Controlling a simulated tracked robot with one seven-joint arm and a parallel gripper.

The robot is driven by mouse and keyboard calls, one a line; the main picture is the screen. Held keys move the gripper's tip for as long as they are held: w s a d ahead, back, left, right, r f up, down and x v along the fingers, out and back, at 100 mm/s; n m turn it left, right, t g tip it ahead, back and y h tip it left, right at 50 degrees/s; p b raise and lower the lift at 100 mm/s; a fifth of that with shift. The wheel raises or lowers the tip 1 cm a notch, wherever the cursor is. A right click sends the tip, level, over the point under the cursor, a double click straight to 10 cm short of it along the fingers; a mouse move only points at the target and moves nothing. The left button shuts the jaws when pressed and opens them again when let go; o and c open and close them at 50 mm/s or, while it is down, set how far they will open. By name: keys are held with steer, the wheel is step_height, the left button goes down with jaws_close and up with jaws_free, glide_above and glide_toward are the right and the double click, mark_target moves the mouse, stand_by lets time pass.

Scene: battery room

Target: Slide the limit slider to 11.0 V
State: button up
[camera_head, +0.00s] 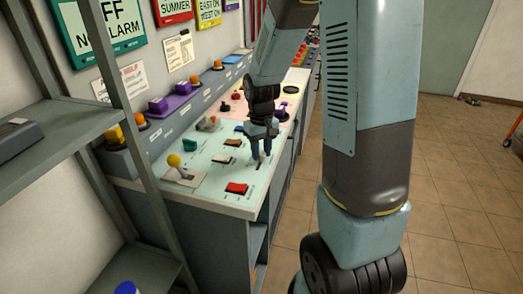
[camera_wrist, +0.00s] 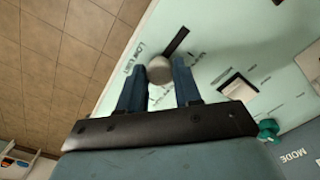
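The limit slider has a round grey knob (camera_wrist: 159,70) in the wrist view, at the near end of a dark straight slot (camera_wrist: 177,40) in the pale green panel. Printing beside it reads roughly "LOW LIMIT". My gripper (camera_wrist: 160,67) points down at the panel, with one blue finger on each side of the knob. The knob fills the gap between the fingertips, so they look shut on it. In the head view my gripper (camera_head: 261,159) is over the panel's right edge, and its fingers hide the knob. The slider's scale values are too small to read.
Open tiled floor (camera_head: 440,170) lies right of the console.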

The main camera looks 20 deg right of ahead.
jaws_close()
steer(key=shift+w+d, duration=0.45)
steer(key=shift+w, duration=0.2)
steer(key=shift+w+d, duration=0.45)
steer(key=shift+w, duration=0.15)
steer(key=o, duration=0.5)
jaws_free()
step_height(320, 180, up, 14)
steer(key=shift+f, duration=0.15)
